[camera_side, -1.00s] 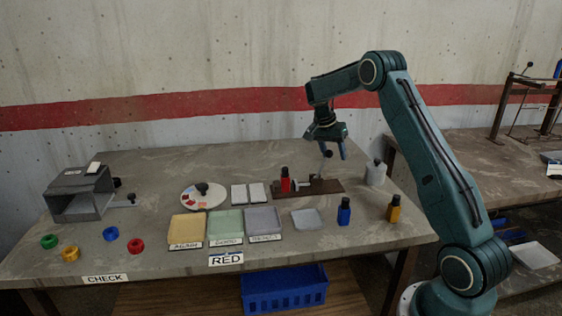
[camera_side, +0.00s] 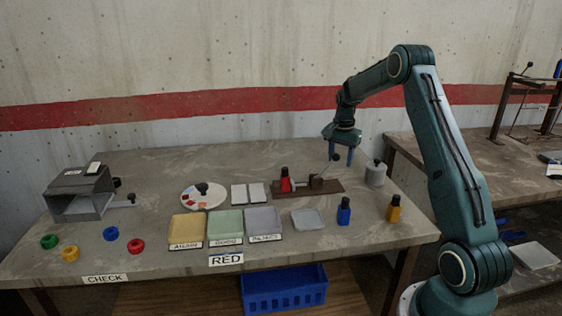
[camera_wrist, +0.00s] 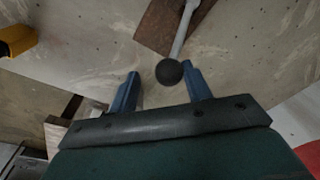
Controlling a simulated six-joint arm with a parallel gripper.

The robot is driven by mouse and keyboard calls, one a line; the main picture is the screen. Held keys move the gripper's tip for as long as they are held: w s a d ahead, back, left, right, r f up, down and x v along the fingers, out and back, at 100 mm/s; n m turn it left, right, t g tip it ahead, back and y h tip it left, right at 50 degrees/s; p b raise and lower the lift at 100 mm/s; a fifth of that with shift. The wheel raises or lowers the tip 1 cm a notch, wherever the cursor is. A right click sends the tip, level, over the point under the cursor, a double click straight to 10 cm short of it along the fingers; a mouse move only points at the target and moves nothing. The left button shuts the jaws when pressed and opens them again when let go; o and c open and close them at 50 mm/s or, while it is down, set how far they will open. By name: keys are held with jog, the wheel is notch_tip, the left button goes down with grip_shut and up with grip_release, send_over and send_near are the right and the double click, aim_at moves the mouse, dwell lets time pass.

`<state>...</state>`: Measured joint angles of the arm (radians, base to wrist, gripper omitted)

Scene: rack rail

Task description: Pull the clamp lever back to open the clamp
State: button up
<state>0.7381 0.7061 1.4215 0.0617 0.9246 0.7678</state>
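The clamp lever (camera_wrist: 183,28) is a grey rod with a black ball knob (camera_wrist: 169,72). In the wrist view the knob lies between the tips of my gripper (camera_wrist: 160,85), with gaps on both sides. In the side view my gripper (camera_side: 342,158) points down around the knob (camera_side: 336,157), and its fingers are open. The clamp sits on a brown base board (camera_side: 325,187) with a dark block (camera_side: 316,182). A red bottle (camera_side: 285,180) stands upright at the clamp's left end. I cannot tell whether a finger touches the lever.
A grey canister (camera_side: 375,174) stands close to the right of the clamp. Blue (camera_side: 344,212) and yellow (camera_side: 393,209) bottles stand in front. Trays (camera_side: 262,220) and a paint palette (camera_side: 203,195) lie to the left. A grey box (camera_side: 78,194) is at the far left.

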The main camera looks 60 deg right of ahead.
notch_tip(320, 180, up, 13)
jog(key=s+t+y, duration=0.1)
jog(key=s, duration=0.1)
jog(key=s+a+r+n, duration=0.2)
jog(key=a+r+n, duration=0.1)
jog(key=a, duration=0.6)
jog(key=s+a+r+n+t, duration=0.1)
jog(key=s+a+r+n, duration=0.1)
jog(key=a, duration=0.7)
jog(key=s+a+r+n+t, duration=0.1)
jog(key=a+r+n, duration=0.3)
jog(key=a, duration=0.5)
jog(key=shift+s+a+n+h, duration=0.2)
jog(key=shift+s+n+h, duration=0.15)
jog(key=shift+s, duration=0.2)
jog(key=shift+d, duration=0.1)
